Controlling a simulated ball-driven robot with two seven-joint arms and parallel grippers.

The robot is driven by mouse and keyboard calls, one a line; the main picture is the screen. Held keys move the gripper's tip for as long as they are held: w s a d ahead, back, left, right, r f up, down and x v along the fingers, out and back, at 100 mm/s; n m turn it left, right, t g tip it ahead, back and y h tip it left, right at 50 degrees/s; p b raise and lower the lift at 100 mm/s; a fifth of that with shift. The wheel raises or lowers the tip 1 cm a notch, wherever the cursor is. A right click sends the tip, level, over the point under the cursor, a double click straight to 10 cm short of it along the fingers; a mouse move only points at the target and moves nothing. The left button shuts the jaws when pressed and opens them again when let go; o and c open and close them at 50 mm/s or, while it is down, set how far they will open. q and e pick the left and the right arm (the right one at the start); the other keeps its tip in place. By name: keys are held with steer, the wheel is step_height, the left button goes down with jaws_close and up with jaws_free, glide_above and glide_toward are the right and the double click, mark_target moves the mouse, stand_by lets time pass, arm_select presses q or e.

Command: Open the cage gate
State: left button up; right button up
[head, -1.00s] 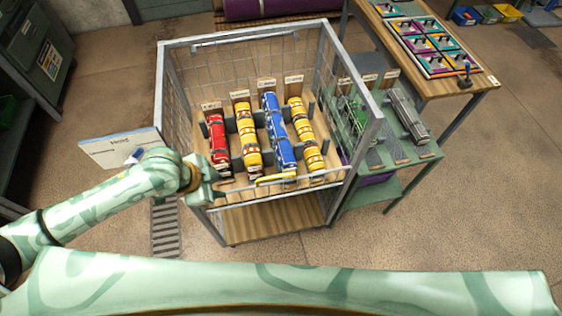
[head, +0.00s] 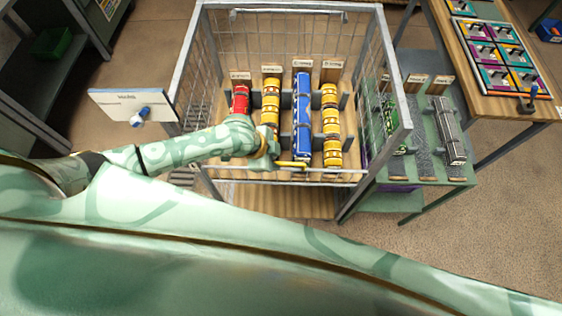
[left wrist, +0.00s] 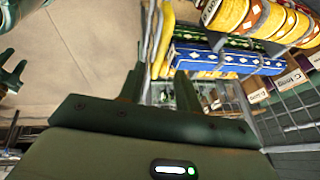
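The wire cage (head: 398,95) stands ahead of me in the head view, with rolled red, yellow and blue items inside. Its gate's top bar (head: 325,174) runs across the front and looks closed. A yellow handle (head: 292,164) lies along that front; a yellow bar (left wrist: 165,42) shows beyond the fingers in the left wrist view. My left gripper (head: 272,160) is at the handle's left end. In the left wrist view its two fingers (left wrist: 160,88) stand apart with nothing clearly between them. Whether they touch the handle, I cannot tell. My right gripper is out of view.
A wooden table (head: 500,108) with coloured trays is farther right. Open floor (head: 490,225) lies at the lower right.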

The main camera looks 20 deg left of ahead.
mark_target(283, 164)
arm_select(q)
steer(key=b+x, duration=0.1)
steer(key=x, duration=0.3)
steer(key=shift+f, duration=0.3)
jaws_close()
